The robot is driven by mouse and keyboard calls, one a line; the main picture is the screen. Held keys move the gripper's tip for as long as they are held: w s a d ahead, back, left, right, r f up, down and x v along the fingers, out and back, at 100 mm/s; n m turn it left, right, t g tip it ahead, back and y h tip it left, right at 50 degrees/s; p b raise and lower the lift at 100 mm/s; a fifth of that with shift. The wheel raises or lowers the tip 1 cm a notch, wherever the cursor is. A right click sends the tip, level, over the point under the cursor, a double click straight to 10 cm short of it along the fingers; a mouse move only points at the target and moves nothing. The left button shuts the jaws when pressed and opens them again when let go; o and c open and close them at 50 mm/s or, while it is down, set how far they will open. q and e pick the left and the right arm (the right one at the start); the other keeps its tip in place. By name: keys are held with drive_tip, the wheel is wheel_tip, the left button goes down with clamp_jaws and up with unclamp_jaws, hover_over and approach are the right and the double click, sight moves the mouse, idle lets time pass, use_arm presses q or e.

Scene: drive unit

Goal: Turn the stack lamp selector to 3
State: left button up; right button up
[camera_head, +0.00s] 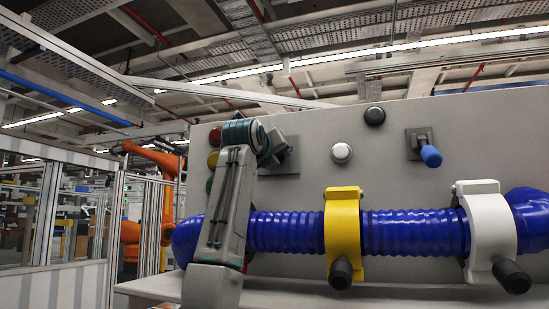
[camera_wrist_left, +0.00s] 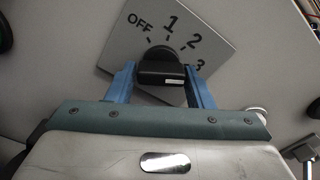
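The stack lamp selector is a black knob (camera_wrist_left: 162,70) on a grey plate (camera_wrist_left: 122,48) marked OFF, 1, 2 and 3. My right gripper is not in view.
Red (camera_head: 214,136), yellow (camera_head: 213,159) and green round lamps sit left of my wrist. A white button (camera_head: 341,152), a black knob (camera_head: 374,116) and a blue-handled lever (camera_head: 430,155) are on the panel. A blue corrugated hose (camera_head: 400,232) with yellow (camera_head: 342,225) and white clamps runs below.

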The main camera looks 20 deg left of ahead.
use_arm(q)
drive_tip(key=shift+o, duration=1.3)
drive_tip(key=s+b, duration=0.6)
drive_tip(key=s, duration=0.4)
drive_tip(key=shift+s+a+b, duration=0.2)
drive_tip(key=shift+s+b, duration=0.15)
drive_tip(key=shift+b, duration=0.05)
drive_tip(key=shift+f, duration=0.1)
